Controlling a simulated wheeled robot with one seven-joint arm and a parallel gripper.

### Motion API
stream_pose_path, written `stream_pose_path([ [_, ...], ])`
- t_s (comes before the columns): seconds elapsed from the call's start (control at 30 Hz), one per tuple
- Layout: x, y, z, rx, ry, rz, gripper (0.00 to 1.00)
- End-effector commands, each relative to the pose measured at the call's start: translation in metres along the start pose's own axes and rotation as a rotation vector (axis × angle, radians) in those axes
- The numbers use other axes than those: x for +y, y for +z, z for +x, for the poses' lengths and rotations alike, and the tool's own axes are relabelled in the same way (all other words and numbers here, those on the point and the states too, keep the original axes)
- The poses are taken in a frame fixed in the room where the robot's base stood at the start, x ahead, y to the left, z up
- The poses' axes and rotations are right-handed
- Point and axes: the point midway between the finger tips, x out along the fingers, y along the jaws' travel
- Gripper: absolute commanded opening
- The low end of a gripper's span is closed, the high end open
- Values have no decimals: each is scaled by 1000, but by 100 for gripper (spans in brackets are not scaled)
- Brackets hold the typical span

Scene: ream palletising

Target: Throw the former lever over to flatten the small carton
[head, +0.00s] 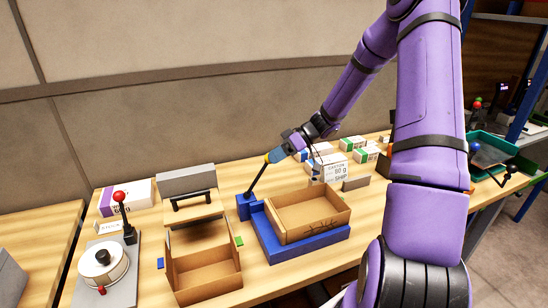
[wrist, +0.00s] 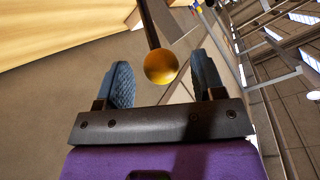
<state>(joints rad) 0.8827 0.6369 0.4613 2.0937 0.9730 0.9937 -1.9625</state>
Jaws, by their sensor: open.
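The former lever is a black rod (head: 257,180) rising from a blue block (head: 247,206) and leaning right in the head view. Its yellow ball knob (wrist: 160,67) shows in the wrist view. The small carton (head: 312,219), brown and open-topped, sits on the blue former base (head: 300,246), just right of the lever. My gripper (head: 275,155) is at the lever's upper end. In the wrist view my gripper (wrist: 160,60) is open, with one blue-grey finger on each side of the knob. Gaps show between the knob and both fingers.
Left of the former, another open brown carton (head: 207,275) stands below a grey-topped press (head: 187,179). A red-knobbed lever (head: 119,198) and a round dial device (head: 102,262) are further left. Wrapped reams (head: 362,150) lie behind right. A green tray (head: 488,147) is far right.

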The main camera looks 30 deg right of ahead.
Motion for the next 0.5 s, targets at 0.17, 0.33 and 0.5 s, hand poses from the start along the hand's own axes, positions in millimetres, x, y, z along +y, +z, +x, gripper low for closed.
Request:
stream_pose_path([
  [0.17, 1, 0, -30, 1, 6, 0, 62],
  [0.33, 1, 0, -62, 2, 5, 1, 62],
  [0.5, 1, 0, -87, 1, 4, 1, 62],
])
